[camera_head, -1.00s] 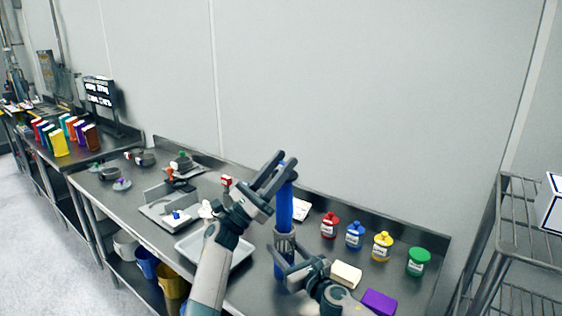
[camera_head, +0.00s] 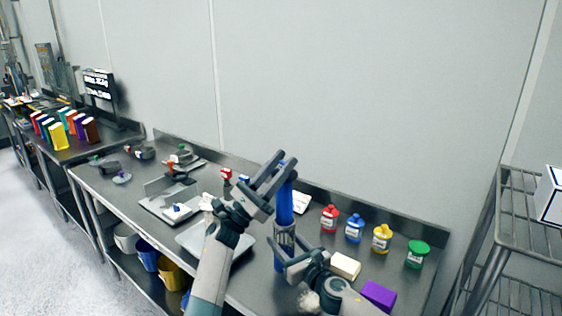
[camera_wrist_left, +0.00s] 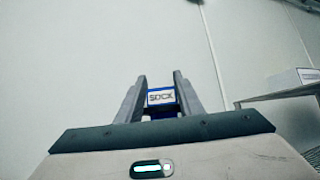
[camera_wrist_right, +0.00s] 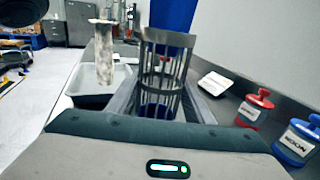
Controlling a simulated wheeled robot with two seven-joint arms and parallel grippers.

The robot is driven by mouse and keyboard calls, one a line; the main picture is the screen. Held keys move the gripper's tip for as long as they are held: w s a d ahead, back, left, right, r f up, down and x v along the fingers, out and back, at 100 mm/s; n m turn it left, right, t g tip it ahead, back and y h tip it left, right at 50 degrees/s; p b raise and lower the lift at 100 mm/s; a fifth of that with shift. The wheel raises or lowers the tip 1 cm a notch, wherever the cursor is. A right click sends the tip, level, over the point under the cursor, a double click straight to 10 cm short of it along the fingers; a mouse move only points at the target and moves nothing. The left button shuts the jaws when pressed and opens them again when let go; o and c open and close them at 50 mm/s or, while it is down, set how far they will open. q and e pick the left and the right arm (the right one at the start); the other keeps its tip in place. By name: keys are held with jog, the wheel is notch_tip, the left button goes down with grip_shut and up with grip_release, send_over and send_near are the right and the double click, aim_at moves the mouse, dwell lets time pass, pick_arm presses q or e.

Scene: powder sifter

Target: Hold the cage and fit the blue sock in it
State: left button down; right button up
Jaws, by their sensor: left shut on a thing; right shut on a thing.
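The blue sock (camera_head: 285,208) hangs upright from my left gripper (camera_head: 277,170), which is shut on its top end. In the left wrist view its label reading SOCK (camera_wrist_left: 161,97) shows between the fingers. The grey barred cage (camera_wrist_right: 164,75) stands upright between the fingers of my right gripper (camera_wrist_right: 163,108), which is shut on it. In the head view the cage (camera_head: 284,235) is below my left gripper. The cage's bottom is hidden.
Red (camera_head: 329,218), blue (camera_head: 354,231), yellow (camera_head: 381,238) and green (camera_head: 416,254) containers stand at the back right of the table. A cream block (camera_head: 345,265) and a purple block (camera_head: 378,295) lie near my right gripper. A tray (camera_head: 240,252) lies behind my left arm.

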aim_at(277, 212)
pick_arm(q)
jog(key=shift+f, duration=0.65)
jog(key=shift+f, duration=0.2)
jog(key=shift+f, duration=1.3)
jog(key=shift+f, duration=0.2)
jog(key=shift+f, duration=1.3)
jog(key=shift+f, duration=0.2)
jog(key=shift+f, duration=1.3)
jog(key=shift+f, duration=0.15)
jog(key=shift+f, duration=1.2)
